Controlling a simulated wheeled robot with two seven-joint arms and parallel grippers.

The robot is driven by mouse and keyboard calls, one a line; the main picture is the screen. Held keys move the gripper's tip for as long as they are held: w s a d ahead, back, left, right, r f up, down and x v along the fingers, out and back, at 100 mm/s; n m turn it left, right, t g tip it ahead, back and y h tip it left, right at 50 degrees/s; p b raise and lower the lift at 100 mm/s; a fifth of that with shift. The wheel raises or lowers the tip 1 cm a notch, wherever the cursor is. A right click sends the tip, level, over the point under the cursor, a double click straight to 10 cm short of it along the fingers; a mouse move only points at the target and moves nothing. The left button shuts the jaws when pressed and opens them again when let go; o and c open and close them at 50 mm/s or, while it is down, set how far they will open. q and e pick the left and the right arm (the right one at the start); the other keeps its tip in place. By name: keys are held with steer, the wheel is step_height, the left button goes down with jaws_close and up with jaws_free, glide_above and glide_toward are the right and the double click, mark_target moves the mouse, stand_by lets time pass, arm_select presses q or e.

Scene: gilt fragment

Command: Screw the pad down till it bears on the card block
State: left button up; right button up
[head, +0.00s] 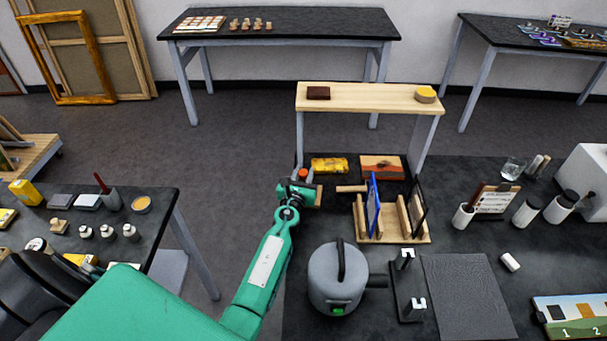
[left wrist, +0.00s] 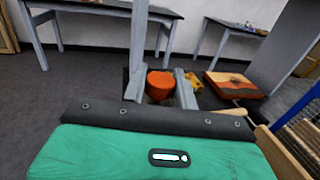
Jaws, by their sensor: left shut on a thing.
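My left gripper (head: 303,190) reaches in from the lower left to the left edge of the dark workbench, by the left post of the wooden shelf. It is shut on an orange-red round knob (head: 302,174). In the left wrist view the knob (left wrist: 160,83) sits between the two grey fingers. The pad and the card block cannot be made out; the gripper and arm cover the area around the knob. A gilt yellow piece (head: 330,165) and an orange-and-dark block (head: 381,168) lie just to the right, under the shelf. My right gripper is not in view.
The wooden shelf (head: 365,97) stands over the back of the bench. A wooden rack (head: 393,238) with upright panels is right of the gripper. A grey lidded pot (head: 337,283) stands in front, beside a black stand (head: 408,290). A grey mat (head: 465,300) is bare.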

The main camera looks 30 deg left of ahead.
arm_select(q)
steer(key=shift+f+m+h+b, duration=0.1)
steer(key=shift+m+h+b, duration=0.5)
steer(key=shift+m+h, duration=0.65)
